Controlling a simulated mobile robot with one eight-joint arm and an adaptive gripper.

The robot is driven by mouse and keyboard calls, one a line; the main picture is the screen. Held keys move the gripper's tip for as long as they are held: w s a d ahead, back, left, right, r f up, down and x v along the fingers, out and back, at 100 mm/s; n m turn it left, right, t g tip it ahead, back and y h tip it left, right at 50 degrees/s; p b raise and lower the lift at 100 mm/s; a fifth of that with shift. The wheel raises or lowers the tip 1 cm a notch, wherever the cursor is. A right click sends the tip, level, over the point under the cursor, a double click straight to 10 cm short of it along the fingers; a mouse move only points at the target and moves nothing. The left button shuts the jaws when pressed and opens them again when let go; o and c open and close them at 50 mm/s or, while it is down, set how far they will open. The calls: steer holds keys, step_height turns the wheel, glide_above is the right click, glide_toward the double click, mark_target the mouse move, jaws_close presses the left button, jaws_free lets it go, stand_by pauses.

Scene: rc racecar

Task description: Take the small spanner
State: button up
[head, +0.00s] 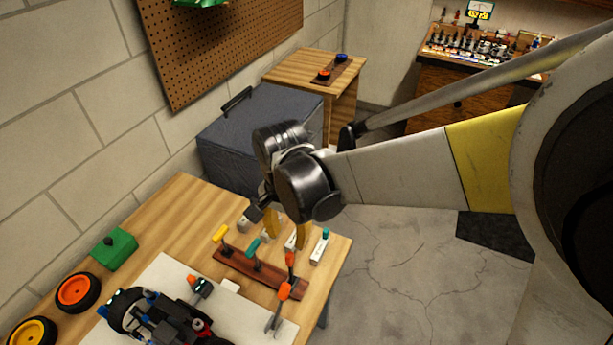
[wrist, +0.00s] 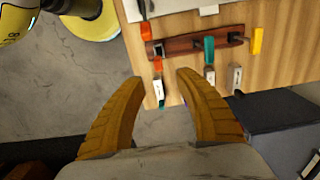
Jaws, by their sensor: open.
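A tool with an orange handle (head: 285,291) and a grey forked end looks like a spanner. It is at the near right end of a dark red wooden rack (head: 234,267) on the workbench. In the wrist view its orange handle (wrist: 146,32) is at the rack's left end. I cannot tell whether it is the small one. The rack also holds teal (wrist: 209,49) and yellow (wrist: 257,40) handles. My gripper (head: 285,243) is open and empty above the bench's right edge. Its yellow fingers (wrist: 158,79) point toward the rack's orange end, apart from it.
White pieces with coloured tips, one teal-tipped (head: 320,247), lie between the rack and bench edge. A toy car (head: 165,318) sits on a white sheet left of the rack. A dark blue chest (head: 232,125) stands behind. Open floor (head: 400,270) is right.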

mark_target(289, 254)
steer(key=f, duration=0.1)
steer(key=f+b, duration=0.1)
steer(key=f, duration=0.2)
steer(key=shift+s+a, duration=0.1)
steer(key=shift+s, duration=0.15)
step_height(289, 254, down, 6)
steer(key=b, duration=0.3)
steer(key=shift+r, duration=0.3)
jaws_close()
